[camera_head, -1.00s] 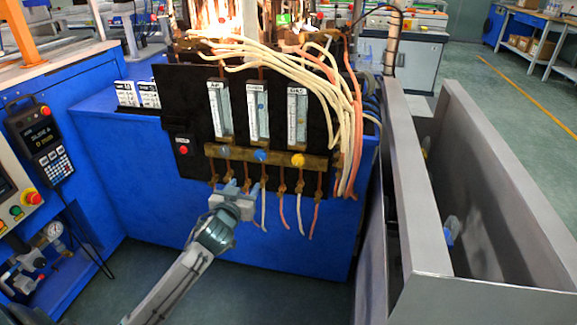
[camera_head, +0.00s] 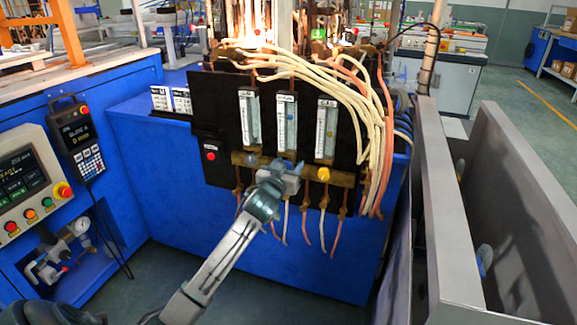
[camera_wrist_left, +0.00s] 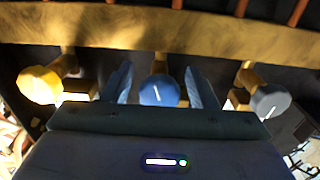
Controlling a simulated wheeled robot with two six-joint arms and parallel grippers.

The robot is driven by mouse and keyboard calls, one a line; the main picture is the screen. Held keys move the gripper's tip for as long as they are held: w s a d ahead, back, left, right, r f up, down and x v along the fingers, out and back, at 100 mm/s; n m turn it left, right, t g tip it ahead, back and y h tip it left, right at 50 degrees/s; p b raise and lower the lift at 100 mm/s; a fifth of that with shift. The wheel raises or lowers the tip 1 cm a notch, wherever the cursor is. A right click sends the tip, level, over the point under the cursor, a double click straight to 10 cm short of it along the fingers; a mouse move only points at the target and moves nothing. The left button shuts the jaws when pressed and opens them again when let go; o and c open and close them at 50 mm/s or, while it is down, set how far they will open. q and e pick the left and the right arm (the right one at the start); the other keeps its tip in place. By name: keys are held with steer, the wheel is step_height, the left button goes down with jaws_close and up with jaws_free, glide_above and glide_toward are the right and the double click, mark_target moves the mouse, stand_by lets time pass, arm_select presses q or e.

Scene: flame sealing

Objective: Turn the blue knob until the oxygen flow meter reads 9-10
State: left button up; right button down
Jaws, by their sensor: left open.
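The blue knob (camera_wrist_left: 158,91) shows in the left wrist view, with a white mark on its face. My left gripper (camera_wrist_left: 160,86) is open, with one finger on each side of the knob and small gaps visible. In the head view my left gripper (camera_head: 276,165) is at the brass bar and largely covers the blue knob. The middle flow meter (camera_head: 287,120) stands above that knob on the black panel. Its label and reading are too small to make out. My right gripper is not in view.
The yellow knob (camera_head: 323,174) and the grey knob (camera_wrist_left: 270,102) flank the blue one. White and orange hoses (camera_head: 355,100) hang at the panel's right. A control box (camera_head: 28,185) stands left. Grey metal walls (camera_head: 455,210) stand on the right.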

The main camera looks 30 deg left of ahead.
arm_select(q)
steer(key=shift+w, duration=0.15)
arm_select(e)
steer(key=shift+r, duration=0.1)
arm_select(q)
steer(key=c, duration=0.9)
steer(key=shift+n, duration=0.5)
steer(key=shift+c, duration=0.2)
steer(key=shift+n, duration=0.7)
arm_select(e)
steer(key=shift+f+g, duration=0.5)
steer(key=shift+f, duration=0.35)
arm_select(q)
steer(key=o, duration=0.9)
steer(key=shift+o, duration=0.2)
